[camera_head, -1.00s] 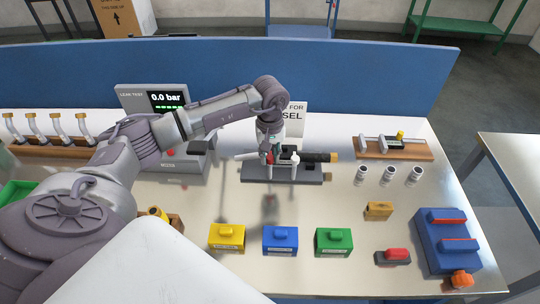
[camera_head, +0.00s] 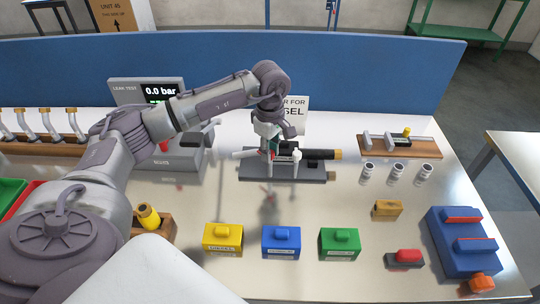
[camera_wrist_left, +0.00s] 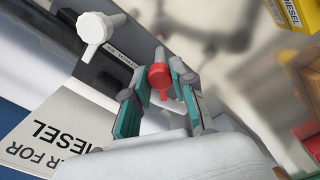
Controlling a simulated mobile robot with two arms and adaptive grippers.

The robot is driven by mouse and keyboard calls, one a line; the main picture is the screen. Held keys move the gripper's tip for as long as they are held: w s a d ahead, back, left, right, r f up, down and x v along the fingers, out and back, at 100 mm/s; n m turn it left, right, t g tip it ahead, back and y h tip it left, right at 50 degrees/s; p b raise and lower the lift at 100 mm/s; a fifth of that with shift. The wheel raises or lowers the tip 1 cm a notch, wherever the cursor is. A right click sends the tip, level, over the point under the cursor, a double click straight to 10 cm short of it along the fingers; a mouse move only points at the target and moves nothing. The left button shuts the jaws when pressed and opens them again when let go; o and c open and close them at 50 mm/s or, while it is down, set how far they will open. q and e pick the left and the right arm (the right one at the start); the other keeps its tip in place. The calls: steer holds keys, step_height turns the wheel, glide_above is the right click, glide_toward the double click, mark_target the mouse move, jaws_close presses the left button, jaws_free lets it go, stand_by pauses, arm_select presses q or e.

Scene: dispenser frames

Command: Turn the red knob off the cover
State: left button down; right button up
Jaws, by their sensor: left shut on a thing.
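The red knob (camera_wrist_left: 160,75) stands on the dark dispenser frame. In the head view only a small red bit of it shows below my left gripper (camera_head: 269,146). In the left wrist view the teal fingers of my left gripper (camera_wrist_left: 158,92) sit on either side of the red knob, shut on it. The white knob (camera_wrist_left: 93,28) stands beside it on the same frame and also shows in the head view (camera_head: 296,161). The frame's dark base (camera_head: 285,175) rests on the bench. The cover under the red knob is mostly hidden. My right gripper is not in view.
A leak tester (camera_head: 178,162) reading 0.0 bar stands left of the frame. Yellow (camera_head: 222,236), blue (camera_head: 281,241) and green (camera_head: 340,243) boxes stand in front. A diesel sign (camera_head: 297,112) is close behind. Bare bench lies between the frame and boxes.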

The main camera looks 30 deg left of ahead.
arm_select(q)
steer(key=n+b, duration=0.1)
steer(key=n, duration=0.2)
steer(key=shift+n, duration=0.3)
steer(key=shift+n+b, duration=0.75)
steer(key=shift+n, duration=0.65)
steer(key=shift+r, duration=0.1)
steer(key=c, duration=1)
jaws_free()
steer(key=shift+o, duration=0.2)
step_height(320, 180, up, 12)
